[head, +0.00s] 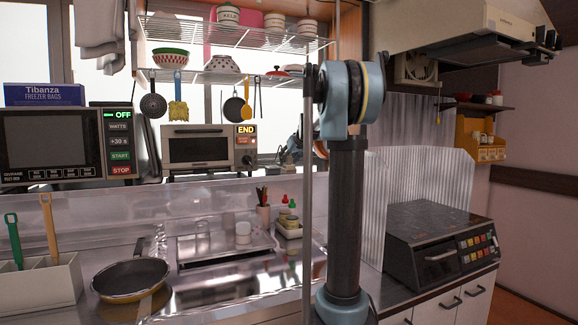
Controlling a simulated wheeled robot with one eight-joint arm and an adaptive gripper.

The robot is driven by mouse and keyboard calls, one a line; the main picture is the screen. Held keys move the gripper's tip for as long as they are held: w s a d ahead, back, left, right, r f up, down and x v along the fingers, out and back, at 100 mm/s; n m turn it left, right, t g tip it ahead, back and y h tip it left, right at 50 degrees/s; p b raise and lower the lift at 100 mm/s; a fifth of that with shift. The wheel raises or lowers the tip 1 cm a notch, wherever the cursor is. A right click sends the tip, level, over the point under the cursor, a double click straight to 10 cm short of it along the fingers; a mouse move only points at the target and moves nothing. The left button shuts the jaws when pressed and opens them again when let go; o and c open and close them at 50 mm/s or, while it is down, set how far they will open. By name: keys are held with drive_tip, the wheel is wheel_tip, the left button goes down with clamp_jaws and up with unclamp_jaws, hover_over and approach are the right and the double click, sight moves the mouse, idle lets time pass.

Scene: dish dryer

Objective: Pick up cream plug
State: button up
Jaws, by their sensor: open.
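I cannot make out a cream plug for certain in the head view. A small whitish cylinder (243,232) stands on the metal counter behind the sink area, but I cannot tell what it is. My arm rises upright through the middle of the view and hides part of the counter and back wall. My gripper is not visible.
A frying pan (131,279) sits on the counter at left, beside a white utensil holder (42,287). A microwave (66,146) and toaster oven (197,149) stand behind. Utensils hang below a wire shelf (215,77). A dark grill (437,240) stands at right.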

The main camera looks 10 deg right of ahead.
clamp_jaws()
idle(0.3)
